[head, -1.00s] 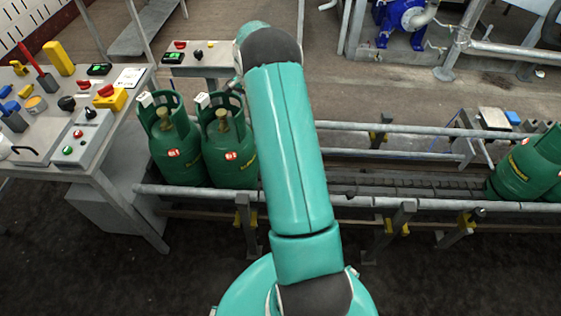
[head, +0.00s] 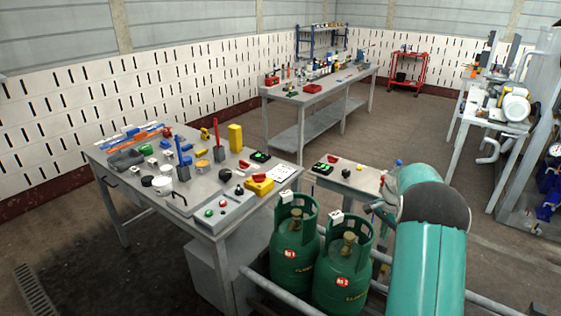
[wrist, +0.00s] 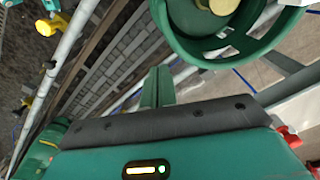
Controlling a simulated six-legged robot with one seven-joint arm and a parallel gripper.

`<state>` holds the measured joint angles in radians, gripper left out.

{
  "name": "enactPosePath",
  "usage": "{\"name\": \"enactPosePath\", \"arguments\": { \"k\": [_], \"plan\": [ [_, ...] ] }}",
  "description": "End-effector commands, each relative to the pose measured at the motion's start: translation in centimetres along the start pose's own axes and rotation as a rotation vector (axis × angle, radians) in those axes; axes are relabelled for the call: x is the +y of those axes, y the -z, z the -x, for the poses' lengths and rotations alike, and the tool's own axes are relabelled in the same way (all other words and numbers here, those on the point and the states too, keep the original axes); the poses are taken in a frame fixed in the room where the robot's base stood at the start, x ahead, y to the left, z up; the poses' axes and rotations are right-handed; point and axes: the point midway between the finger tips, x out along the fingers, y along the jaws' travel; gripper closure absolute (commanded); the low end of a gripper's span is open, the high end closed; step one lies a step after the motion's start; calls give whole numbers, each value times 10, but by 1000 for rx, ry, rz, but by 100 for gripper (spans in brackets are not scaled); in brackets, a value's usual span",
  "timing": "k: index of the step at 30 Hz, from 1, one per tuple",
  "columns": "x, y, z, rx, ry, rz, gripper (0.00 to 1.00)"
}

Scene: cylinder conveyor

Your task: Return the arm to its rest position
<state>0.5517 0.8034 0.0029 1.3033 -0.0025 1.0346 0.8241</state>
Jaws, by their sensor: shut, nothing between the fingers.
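My teal arm (head: 424,255) rises at the lower right of the head view, where its end is mostly hidden behind its own links. In the wrist view my gripper (wrist: 158,88) points away from the camera with its green fingers together and nothing between them. A green gas cylinder's collar (wrist: 185,50) and brass valve lie just beyond and above the fingers. Two green cylinders, one (head: 293,240) left and one (head: 342,270) right, stand upright side by side in the head view.
A conveyor rail (head: 275,292) runs beside the cylinders, and also shows in the wrist view (wrist: 72,38). A workbench (head: 130,180) with switches and tools stands left. A small control table (head: 350,182) stands behind the cylinders. Open floor (head: 410,125) lies beyond.

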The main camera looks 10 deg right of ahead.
Motion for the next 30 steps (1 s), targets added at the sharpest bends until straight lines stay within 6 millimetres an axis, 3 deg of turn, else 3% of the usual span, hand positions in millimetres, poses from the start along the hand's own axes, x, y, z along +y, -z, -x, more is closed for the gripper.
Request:
{"name": "enactPosePath", "arguments": {
  "k": [5,14,21,30],
  "plan": [
    [-5,-20,29,17,19,61,100],
    [1,-111,131,88,89,330,100],
    [30,-189,194,149,143,556,100],
    [89,-280,240,232,211,834,100]
  ]
}}
